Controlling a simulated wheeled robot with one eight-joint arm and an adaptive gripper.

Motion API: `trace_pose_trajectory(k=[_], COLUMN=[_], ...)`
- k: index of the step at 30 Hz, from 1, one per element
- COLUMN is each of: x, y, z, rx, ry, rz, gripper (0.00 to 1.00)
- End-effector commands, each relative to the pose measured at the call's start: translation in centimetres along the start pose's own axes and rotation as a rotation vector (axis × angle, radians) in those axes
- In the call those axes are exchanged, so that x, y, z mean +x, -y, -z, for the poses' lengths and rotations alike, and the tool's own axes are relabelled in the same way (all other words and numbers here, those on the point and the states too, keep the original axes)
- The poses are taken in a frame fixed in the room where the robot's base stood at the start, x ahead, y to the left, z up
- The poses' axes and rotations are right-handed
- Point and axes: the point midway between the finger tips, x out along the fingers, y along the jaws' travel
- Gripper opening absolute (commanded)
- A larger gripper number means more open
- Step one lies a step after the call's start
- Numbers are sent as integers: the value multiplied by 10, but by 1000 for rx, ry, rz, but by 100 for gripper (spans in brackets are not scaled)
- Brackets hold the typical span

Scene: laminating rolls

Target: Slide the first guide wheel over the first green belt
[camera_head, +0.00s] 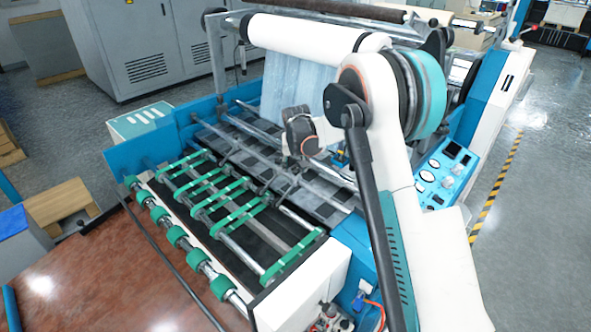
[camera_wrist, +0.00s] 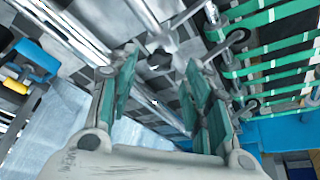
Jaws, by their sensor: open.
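My gripper (camera_wrist: 161,68) is open in the wrist view, its two green-padded fingers spread apart with nothing gripped between them. A small dark guide wheel (camera_wrist: 158,61) on a metal arm shows beyond the gap between the fingertips. Green belts (camera_wrist: 275,62) run side by side at the right of the wrist view. In the head view the green belts (camera_head: 240,213) span the rollers at the machine's front, and my wrist hangs above the bars behind them. The fingertips are not clear there. I cannot tell which belt is the first.
Several metal rods (camera_head: 258,160) cross the machine behind the belts. A large white roll (camera_head: 315,38) with a translucent sheet (camera_head: 290,85) stands at the back. A blue control panel (camera_head: 443,170) lies to the right. The reddish-brown board (camera_head: 110,265) in front is clear.

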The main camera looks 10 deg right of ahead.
Motion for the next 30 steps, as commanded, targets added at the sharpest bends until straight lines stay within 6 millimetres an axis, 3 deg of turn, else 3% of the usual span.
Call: trace_pose_trajectory(k=[6, 17, 18, 24, 30], x=[25, 30, 30, 30, 29], y=[0, 0, 0, 0, -1], z=[0, 0, 0, 0, -1], rx=[0, 0, 0, 0, 0], ry=[0, 0, 0, 0, 0], rz=[0, 0, 0, 0, 0], gripper=[45, 45, 43, 0, 0])
